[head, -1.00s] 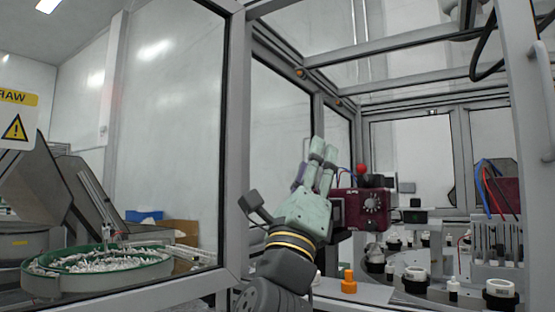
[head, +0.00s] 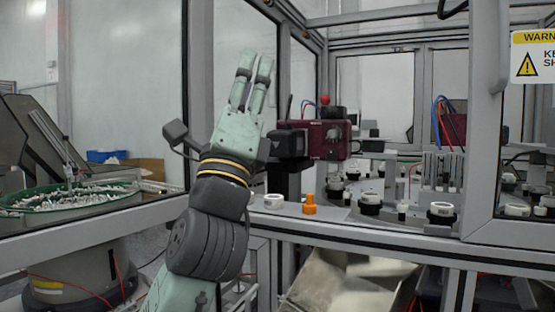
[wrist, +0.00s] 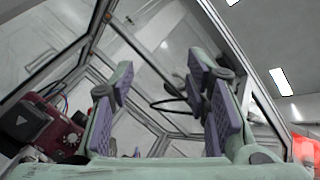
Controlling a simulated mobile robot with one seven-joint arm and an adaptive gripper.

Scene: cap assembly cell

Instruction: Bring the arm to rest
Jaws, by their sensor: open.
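My gripper (head: 252,80) is raised in the head view and points up, in front of the cell's frame opening. Its pale green fingers look empty. In the wrist view my gripper (wrist: 165,90) shows its two fingers with purple pads spread well apart, with nothing between them. Beyond the fingers are the cell's upper glass and frame bars. My arm rises from the bottom of the head view, and the gripper's lower body hides part of the cell post behind it.
A dark red machine unit (head: 327,140) is close right of my gripper. An orange part (head: 310,204) and a white ring (head: 274,201) lie on the cell's front ledge. Black-and-white fixtures (head: 370,202) stand farther right. A green-rimmed bowl feeder (head: 70,200) is at left.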

